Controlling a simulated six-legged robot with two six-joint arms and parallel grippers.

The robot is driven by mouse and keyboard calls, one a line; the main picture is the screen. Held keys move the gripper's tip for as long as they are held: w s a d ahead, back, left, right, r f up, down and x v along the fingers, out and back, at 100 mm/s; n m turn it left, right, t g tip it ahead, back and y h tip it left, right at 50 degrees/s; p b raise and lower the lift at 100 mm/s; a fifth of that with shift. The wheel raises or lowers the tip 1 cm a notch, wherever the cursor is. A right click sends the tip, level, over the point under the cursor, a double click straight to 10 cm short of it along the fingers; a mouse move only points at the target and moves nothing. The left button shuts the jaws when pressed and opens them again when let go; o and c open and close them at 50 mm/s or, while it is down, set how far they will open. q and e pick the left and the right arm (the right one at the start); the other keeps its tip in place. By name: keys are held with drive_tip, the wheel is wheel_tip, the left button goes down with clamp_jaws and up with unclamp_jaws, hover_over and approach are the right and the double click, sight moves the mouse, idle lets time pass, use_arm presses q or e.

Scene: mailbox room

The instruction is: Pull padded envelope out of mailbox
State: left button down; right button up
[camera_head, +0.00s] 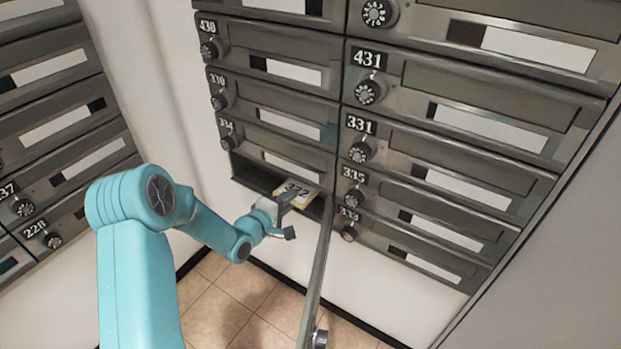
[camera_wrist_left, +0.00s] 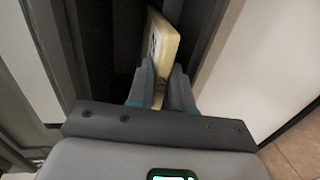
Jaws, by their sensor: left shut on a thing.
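The padded envelope (camera_head: 303,189) is pale yellow and marked 372 in the head view. It sticks partly out of the open mailbox (camera_head: 250,174) in the bottom row of the middle column. My left gripper (camera_head: 279,206) is at the mailbox opening, shut on the envelope's near end. In the left wrist view the envelope (camera_wrist_left: 163,42) stands tilted between the fingers (camera_wrist_left: 165,88), its far part reaching into the dark opening. My right gripper is in neither view.
The mailbox's open door (camera_head: 318,275) extends toward me, just right of my left gripper. Closed mailboxes with dials (camera_head: 430,180) fill the right side, and more (camera_head: 50,130) stand at the left. The tiled floor (camera_head: 235,300) below is clear.

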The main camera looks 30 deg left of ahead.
use_arm(q)
drive_tip(key=f+v, duration=0.3)
drive_tip(key=v, duration=1.2)
drive_tip(key=shift+s, duration=0.45)
drive_tip(key=shift+a, duration=0.15)
